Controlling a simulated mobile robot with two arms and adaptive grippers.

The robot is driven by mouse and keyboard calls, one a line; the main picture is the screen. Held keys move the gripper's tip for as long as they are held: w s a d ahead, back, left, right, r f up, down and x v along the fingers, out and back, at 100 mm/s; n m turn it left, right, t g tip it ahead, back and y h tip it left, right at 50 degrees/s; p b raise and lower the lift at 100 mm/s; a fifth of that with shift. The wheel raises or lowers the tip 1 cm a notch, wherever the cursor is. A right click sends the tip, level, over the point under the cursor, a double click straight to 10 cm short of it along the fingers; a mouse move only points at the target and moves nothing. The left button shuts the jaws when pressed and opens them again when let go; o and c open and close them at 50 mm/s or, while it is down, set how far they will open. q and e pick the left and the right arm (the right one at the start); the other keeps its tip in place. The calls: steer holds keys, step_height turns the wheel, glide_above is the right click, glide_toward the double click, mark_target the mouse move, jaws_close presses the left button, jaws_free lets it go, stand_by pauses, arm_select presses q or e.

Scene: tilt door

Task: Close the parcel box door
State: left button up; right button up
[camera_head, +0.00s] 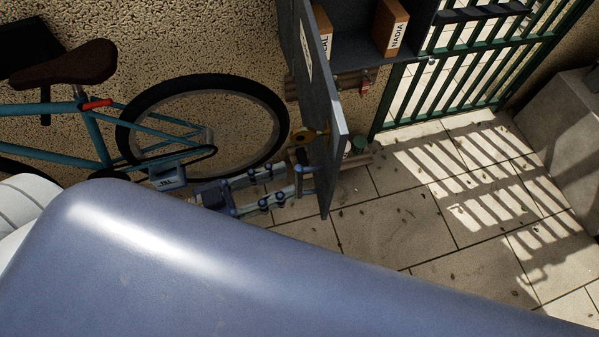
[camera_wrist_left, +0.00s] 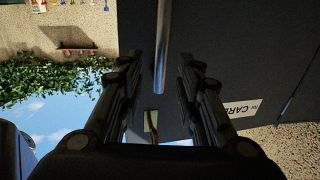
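The parcel box (camera_head: 362,62) is at the top of the head view, with its grey door (camera_head: 331,130) standing open. The door shows nearly edge-on and juts toward me. My left gripper (camera_head: 299,181) is at the left side of the door, near its lower end. In the left wrist view, the door's dark face (camera_wrist_left: 215,70) fills much of the picture. A metal bar handle (camera_wrist_left: 161,55) runs between the two spread fingers (camera_wrist_left: 158,75), with gaps on both sides. Whether a finger touches the door is unclear. My right gripper is not in view.
Labelled parcels (camera_head: 391,28) stand inside the box. A teal bicycle (camera_head: 95,135) leans by the pebbled wall on the left, close to my left arm. A green barred gate (camera_head: 455,55) stands right of the box. The paved floor (camera_head: 390,225) right of the door is clear.

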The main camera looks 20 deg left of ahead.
mark_target(299, 177)
arm_select(q)
steer(key=shift+p+x, duration=0.35)
steer(key=shift+x, duration=2.05)
jaws_close()
